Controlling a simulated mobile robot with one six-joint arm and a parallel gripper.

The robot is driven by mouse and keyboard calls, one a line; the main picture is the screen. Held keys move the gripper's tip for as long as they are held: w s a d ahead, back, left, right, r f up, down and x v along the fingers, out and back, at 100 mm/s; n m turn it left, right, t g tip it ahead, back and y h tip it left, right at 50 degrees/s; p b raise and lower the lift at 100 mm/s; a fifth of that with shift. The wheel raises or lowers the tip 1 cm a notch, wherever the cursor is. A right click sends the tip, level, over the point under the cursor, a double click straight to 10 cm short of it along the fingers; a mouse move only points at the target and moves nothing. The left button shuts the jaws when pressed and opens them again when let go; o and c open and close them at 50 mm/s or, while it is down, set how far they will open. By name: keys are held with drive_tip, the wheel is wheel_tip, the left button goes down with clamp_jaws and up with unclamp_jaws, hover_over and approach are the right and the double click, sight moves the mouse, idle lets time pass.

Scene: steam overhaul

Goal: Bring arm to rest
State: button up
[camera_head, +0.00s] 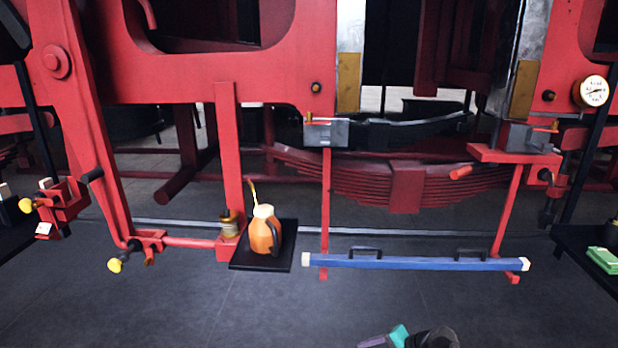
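Only a small part of what looks like my arm shows at the bottom edge, a grey and teal piece beside a dark round part. My gripper cannot be made out in this view, nor whether it holds anything. The arm part is low in front of the red frame, with bare floor between them.
An orange jug (262,232) stands on a black shelf (262,264). A blue bar (412,263) with black handles and white ends lies across red supports. A round gauge (593,91) is at right. Dark side tables hold small items, including a green one (604,260). The front floor is clear.

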drive_tip(key=s+a+f+n+g+h+p, duration=0.1)
drive_tip(key=s+a+f+n+g, duration=0.15)
drive_tip(key=s+a+f, duration=0.45)
drive_tip(key=s+a+f+n+g+h, duration=0.1)
drive_tip(key=s+a+f+n+g, duration=0.2)
drive_tip(key=s+f, duration=0.75)
drive_tip(key=s+d+f+g+h, duration=0.1)
drive_tip(key=s+f+g+h, duration=0.25)
drive_tip(key=s, duration=0.85)
drive_tip(key=s+d+n+g+h, duration=0.1)
drive_tip(key=s+d+n+h, duration=0.1)
drive_tip(key=d, duration=0.4)
drive_tip(key=shift+s+d+n+p, duration=0.3)
drive_tip(key=shift+s+n, duration=0.45)
drive_tip(key=shift+s, duration=0.6)
